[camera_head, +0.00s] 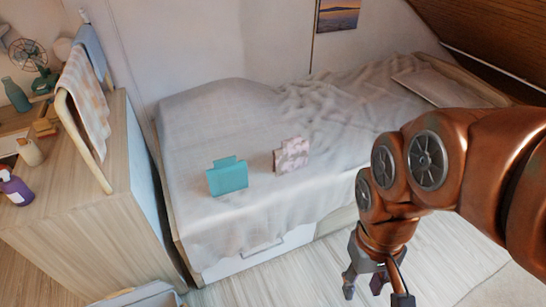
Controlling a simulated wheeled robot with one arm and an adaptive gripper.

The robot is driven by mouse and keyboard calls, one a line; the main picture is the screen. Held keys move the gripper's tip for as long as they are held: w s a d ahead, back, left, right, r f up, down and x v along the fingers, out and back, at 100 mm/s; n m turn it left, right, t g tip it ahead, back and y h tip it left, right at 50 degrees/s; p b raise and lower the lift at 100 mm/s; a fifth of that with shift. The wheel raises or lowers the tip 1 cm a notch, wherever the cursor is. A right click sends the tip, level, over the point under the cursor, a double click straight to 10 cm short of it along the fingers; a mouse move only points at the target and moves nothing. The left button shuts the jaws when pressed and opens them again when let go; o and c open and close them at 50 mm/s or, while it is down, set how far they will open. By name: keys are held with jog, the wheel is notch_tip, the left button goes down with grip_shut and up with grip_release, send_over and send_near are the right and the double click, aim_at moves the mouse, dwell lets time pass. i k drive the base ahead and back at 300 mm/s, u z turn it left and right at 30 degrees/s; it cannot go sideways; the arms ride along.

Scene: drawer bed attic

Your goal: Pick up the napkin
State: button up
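Two small upright items with stepped tops stand on the bed (235,110). One is a plain teal item (228,178) near the bed's front edge. The other is a pale pink patterned item (292,156), a little farther back and to the right. Either could be a napkin; I cannot tell which. My gripper (376,288) hangs at the lower right, in front of the bed and apart from both items. Its fingers point down and look spread, with nothing seen between them. My arm covers part of the bed's right front.
A wooden cabinet (95,215) stands left of the bed, with cloths hung on a rail at its top. A purple bottle (15,187) and a fan (30,55) are at the far left. A drawer front (262,250) is below the mattress. Wood floor shows in front.

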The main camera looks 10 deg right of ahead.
aim_at(292, 155)
jog(key=u, duration=0.4)
jog(key=k, duration=1.05)
jog(key=z, duration=0.4)
jog(key=i, duration=0.75)
jog(key=u, duration=0.5)
jog(key=i, duration=0.8)
jog(key=u, duration=0.75)
